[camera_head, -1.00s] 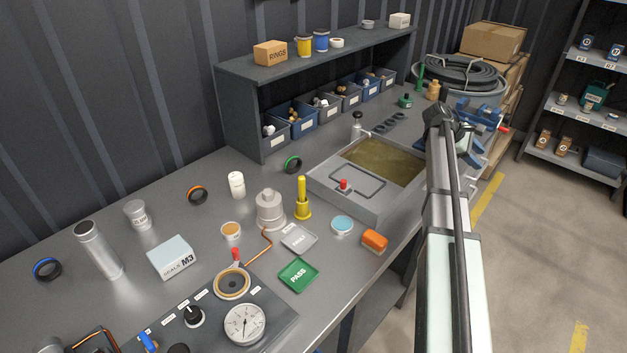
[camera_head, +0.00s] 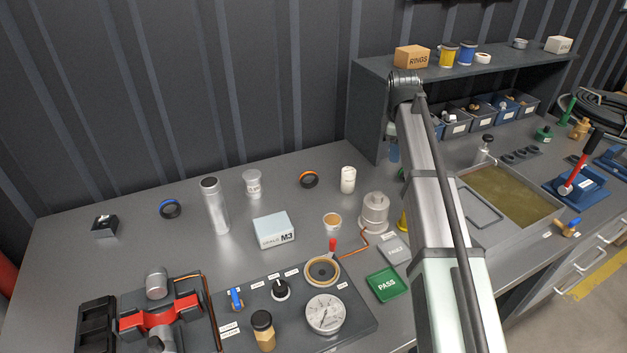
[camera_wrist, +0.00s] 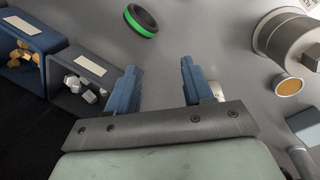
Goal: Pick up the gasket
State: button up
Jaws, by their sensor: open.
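Black rings with coloured bands lie flat on the grey bench; I cannot tell from looks alone which is the gasket. The green-banded ring (camera_wrist: 141,20) lies at the top of the wrist view, beyond my fingertips. In the head view my arm hides nearly all of it. The orange-banded ring (camera_head: 309,180) and the blue-banded ring (camera_head: 170,209) lie further left on the bench. My gripper (camera_wrist: 158,66) is open and empty, with its blue fingers apart above the bench near the bins. In the head view the gripper (camera_head: 393,150) is partly hidden behind my arm.
Small-parts bins (camera_wrist: 75,80) stand beside my left finger, under the shelf (camera_head: 365,92). A grey stepped cylinder (camera_head: 374,212) and a white bottle (camera_head: 348,180) stand near the arm. A basin (camera_head: 510,195) lies to the right. The bench's back left is fairly clear.

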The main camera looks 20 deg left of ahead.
jog(key=s+a+r+n+y, duration=0.1)
jog(key=s+a+n, duration=0.1)
jog(key=a, duration=0.6)
jog(key=s+a+r+n, duration=0.1)
jog(key=s+a+n, duration=0.1)
jog(key=a, duration=0.6)
jog(key=r+n+g, duration=0.1)
jog(key=n+g, duration=0.1)
jog(key=n, duration=0.1)
send_over(309, 172)
jog(key=f, duration=0.8)
jog(key=shift+w+a+f, duration=0.2)
jog(key=shift+w+a, duration=0.05)
jog(key=shift+n, duration=0.3)
jog(key=f, duration=0.4)
jog(key=shift+s+d, duration=0.25)
jog(key=shift+s, duration=0.05)
jog(key=shift+f, duration=0.55)
grip_shut()
